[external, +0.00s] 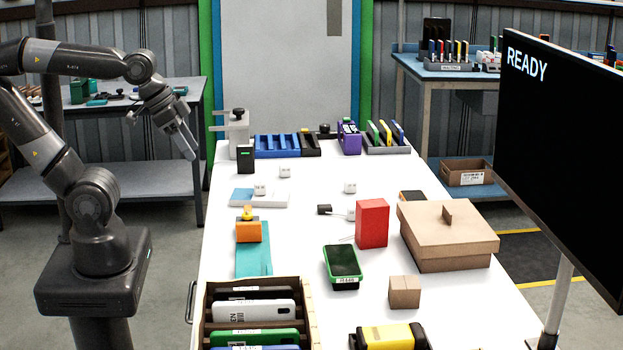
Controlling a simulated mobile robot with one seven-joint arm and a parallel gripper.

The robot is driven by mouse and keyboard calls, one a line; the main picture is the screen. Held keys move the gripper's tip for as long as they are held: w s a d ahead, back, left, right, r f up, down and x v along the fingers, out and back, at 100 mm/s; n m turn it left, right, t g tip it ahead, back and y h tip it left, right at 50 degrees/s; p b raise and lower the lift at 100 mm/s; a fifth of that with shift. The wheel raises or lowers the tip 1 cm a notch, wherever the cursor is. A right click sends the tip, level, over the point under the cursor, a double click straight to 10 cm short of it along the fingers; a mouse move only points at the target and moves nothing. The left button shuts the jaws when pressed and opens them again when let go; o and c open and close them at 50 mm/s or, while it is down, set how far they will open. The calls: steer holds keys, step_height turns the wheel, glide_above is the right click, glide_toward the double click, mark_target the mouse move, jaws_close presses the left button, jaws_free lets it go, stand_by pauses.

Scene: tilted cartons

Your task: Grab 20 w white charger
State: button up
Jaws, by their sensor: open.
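Several small white charger blocks stand on the white table. One white charger (259,188) is on a flat white-and-blue box at the left. Another white charger (285,171) stands behind it on the bare table. A third white charger (350,187) stands right of the middle. One more white block (351,214) with a thin cable lies beside the red box. Any wattage marks are too small to read. My gripper (188,150) is open and empty, raised at the table's left edge, pointing down and to the right, apart from all of them.
A red box (372,223), a brown carton (449,235) and a green-edged phone (343,262) stand on the right half. A wooden crate (311,301) of devices is in front. A black box (246,158) and blue rack (277,146) stand at the back. The table's middle is mostly clear.

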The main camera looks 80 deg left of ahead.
steer(key=shift+o, duration=0.5)
steer(key=m+g, duration=0.1)
steer(key=g, duration=0.5)
glide_above(354, 206)
step_height(354, 206, down, 13)
step_height(354, 206, down, 11)
steer(key=shift+d+r, duration=0.1)
steer(key=shift+d, duration=0.05)
steer(key=shift+c, duration=0.3)
